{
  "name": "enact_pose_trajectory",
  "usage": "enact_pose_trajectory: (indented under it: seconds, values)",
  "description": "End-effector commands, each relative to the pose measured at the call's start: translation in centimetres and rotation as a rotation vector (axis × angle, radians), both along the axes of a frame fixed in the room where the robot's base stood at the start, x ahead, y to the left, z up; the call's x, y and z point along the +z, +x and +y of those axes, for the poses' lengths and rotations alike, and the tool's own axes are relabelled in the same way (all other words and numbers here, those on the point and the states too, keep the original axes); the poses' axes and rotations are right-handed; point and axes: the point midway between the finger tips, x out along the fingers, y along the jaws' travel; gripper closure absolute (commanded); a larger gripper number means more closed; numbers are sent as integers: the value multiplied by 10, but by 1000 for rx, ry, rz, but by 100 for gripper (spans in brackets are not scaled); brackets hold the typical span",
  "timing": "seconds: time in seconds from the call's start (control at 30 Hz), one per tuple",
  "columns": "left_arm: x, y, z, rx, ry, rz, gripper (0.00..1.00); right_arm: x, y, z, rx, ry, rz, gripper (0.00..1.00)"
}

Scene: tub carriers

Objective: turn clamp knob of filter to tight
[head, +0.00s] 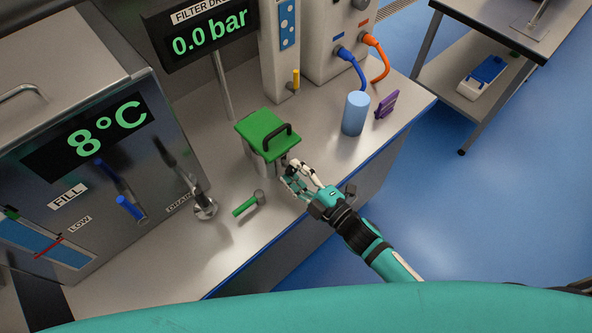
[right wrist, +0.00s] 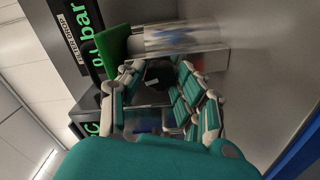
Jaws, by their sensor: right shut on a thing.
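The filter is a squat metal box (head: 256,160) with a green lid (head: 262,130) and a black handle on top, standing on the steel counter. In the right wrist view its green lid (right wrist: 113,46) and shiny metal body (right wrist: 178,38) show beyond the fingers. My right gripper (head: 289,176) is at the front right side of the filter, shut on the clamp knob. The dark knob (right wrist: 159,73) shows between the fingers in the right wrist view. In the head view the fingers mostly hide it, and its setting cannot be read. My left gripper is not in view.
The filter display (head: 210,36) reads 0.0 bar.

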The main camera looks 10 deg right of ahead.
Motion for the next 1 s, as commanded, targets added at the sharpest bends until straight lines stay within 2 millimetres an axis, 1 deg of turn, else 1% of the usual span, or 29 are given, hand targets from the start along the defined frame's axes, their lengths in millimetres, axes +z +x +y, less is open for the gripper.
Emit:
enact_pose_trajectory:
  seconds: [0.2, 0.4, 0.97, 1.0]
  values:
    - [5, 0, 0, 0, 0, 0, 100, 0, 0, -1, -1, 100, 75, 99]
    - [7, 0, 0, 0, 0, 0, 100, -1, 0, -1, 0, 152, 113, 99]
    - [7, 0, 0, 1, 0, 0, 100, -1, 0, 0, -1, 176, 131, 99]
    - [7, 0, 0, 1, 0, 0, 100, -1, 0, 0, -1, 176, 131, 63]
